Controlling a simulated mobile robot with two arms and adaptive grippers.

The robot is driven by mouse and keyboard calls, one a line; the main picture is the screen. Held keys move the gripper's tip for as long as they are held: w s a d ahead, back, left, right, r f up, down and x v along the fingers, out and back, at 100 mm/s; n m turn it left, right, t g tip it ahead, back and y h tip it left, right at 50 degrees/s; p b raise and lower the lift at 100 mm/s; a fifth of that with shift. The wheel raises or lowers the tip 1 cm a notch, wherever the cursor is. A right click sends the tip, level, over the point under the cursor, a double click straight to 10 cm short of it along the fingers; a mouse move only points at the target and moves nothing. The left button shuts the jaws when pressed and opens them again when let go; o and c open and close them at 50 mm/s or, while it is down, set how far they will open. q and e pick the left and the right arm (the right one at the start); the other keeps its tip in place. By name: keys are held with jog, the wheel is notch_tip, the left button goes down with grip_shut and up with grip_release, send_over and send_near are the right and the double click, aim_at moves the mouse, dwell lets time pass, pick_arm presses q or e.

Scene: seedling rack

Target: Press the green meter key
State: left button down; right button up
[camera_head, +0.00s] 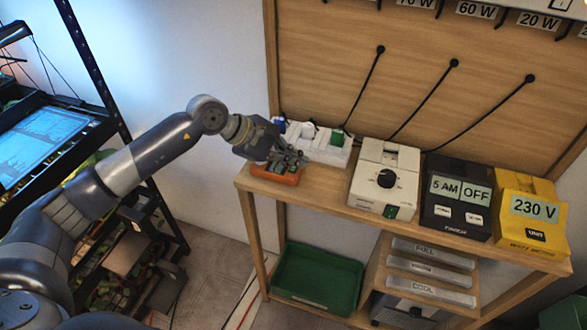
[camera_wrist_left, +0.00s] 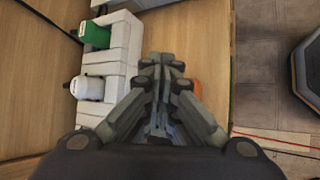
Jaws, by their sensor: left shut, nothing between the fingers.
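An orange meter (camera_head: 277,174) lies at the left end of the wooden shelf top in the head view. My left gripper (camera_head: 298,161) is right over it, fingers together and empty, and covers much of its top. Small dark green patches show on the meter beside the fingers; I cannot tell which is the green key, or whether a fingertip touches it. In the left wrist view the shut fingers (camera_wrist_left: 163,62) hide most of the meter, and only an orange edge (camera_wrist_left: 197,88) shows to their right. My right gripper is not in view.
Behind the meter is a white power strip (camera_head: 325,148) with a green plug (camera_head: 337,138) and a white plug. To the right stand a white dial box (camera_head: 385,178), a black timer (camera_head: 457,200) and a yellow 230 V box (camera_head: 530,212). A green tray (camera_head: 318,277) sits below.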

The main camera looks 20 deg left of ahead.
aim_at(294, 171)
pick_arm(q)
jog(key=shift+f+b, duration=0.3)
jog(key=shift+f, duration=0.05)
dwell(0.6)
jog(key=shift+r, duration=0.1)
jog(key=shift+r, duration=0.55)
notch_tip(294, 171, up, 6)
jog(key=p, duration=0.2)
jog(key=shift+p, duration=0.4)
dwell(0.3)
